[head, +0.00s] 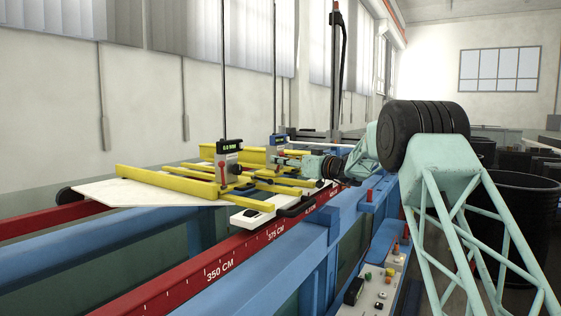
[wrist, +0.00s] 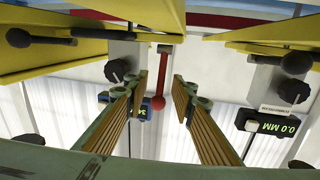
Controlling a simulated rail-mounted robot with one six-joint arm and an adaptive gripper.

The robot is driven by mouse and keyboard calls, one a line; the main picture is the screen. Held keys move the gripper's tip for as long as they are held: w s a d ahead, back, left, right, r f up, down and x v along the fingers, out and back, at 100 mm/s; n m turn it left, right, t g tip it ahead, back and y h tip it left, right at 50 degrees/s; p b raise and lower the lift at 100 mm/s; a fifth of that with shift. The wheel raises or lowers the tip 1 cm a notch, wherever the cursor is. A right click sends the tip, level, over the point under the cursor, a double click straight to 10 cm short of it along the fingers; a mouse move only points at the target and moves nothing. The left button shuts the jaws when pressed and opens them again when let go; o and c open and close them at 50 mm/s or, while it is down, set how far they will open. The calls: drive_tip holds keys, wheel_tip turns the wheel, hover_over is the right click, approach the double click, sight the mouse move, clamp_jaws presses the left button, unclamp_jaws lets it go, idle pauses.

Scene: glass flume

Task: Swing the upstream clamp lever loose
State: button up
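A red lever with a ball end (wrist: 162,82) is in the wrist view, beside a grey block with a black knob (wrist: 122,70) and a small blue gauge (wrist: 156,103). My gripper (wrist: 163,92) is open, and the lever shows in the gap between its two ribbed fingers; I cannot tell how deep it lies between them. No contact shows. In the head view my gripper (head: 285,161) is beside the farther, blue gauge (head: 277,142), its fingertips small there. A nearer gauge reading 0.0 MM (head: 230,146) has its own red-balled lever (head: 222,168). I cannot tell which is upstream.
Yellow beams (head: 165,182) and black-ended handles (wrist: 40,37) surround the gauges closely. The second gauge (wrist: 271,124) stands right of my gripper in the wrist view. A red rail with a centimetre scale (head: 235,262) and blue frame run along the front.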

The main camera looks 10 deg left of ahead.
clamp_jaws()
drive_tip(key=shift+r, duration=0.1)
